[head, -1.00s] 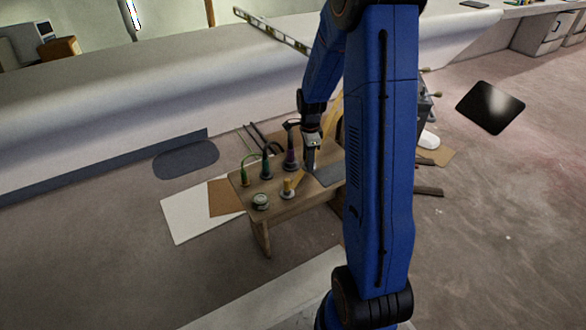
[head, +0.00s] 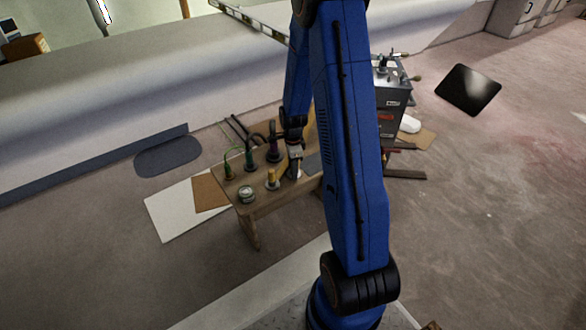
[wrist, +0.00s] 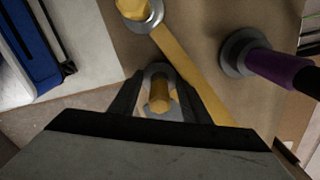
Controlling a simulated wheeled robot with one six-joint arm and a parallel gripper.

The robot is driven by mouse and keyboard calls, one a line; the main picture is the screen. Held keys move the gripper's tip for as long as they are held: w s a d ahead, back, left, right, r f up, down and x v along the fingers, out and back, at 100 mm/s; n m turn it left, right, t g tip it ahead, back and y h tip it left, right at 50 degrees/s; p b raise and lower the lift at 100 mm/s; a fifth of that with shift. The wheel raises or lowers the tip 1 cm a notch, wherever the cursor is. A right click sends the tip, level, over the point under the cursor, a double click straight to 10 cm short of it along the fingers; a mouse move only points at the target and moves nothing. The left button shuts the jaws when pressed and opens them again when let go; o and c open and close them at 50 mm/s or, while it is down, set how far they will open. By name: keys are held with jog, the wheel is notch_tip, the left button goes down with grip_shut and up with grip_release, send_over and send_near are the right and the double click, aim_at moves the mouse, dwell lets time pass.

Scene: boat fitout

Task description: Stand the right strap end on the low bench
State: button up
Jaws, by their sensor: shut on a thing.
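The right strap end (wrist: 158,92) is a yellow post with a grey round foot, gripped between my fingers in the wrist view. My gripper (head: 294,170) is shut on it over the low bench (head: 262,207), right of the other yellow strap end (head: 272,177). That other end also shows at the top of the wrist view (wrist: 137,8), standing on its grey foot. A yellow strap (wrist: 190,68) runs from near it toward my right finger. The held end's foot is low over the bench top; I cannot tell whether it touches.
A purple post (wrist: 275,65) stands near my gripper. A grey machine (head: 393,95) stands beyond the bench.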

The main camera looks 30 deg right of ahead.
jog(key=shift+f, duration=0.15)
jog(key=o, duration=1.1)
notch_tip(320, 180, up, 13)
jog(key=shift+a+f, duration=0.1)
jog(key=shift+f, duration=0.05)
jog(key=s+a+r+n+t, duration=0.2)
jog(key=s+a+r+n, duration=0.55)
jog(key=s+r, duration=0.3)
jog(key=s+a+r+n+t, duration=0.1)
jog(key=s+a+r+n, duration=0.5)
jog(key=s+r+n, duration=0.4)
jog(key=s+a+r+n+t, duration=0.1)
jog(key=s+a+r+n, duration=0.1)
jog(key=s, duration=0.7)
jog(key=shift+s+a+r+n+t, duration=0.4)
jog(key=shift+r+n, duration=0.1)
jog(key=shift+n, duration=0.85)
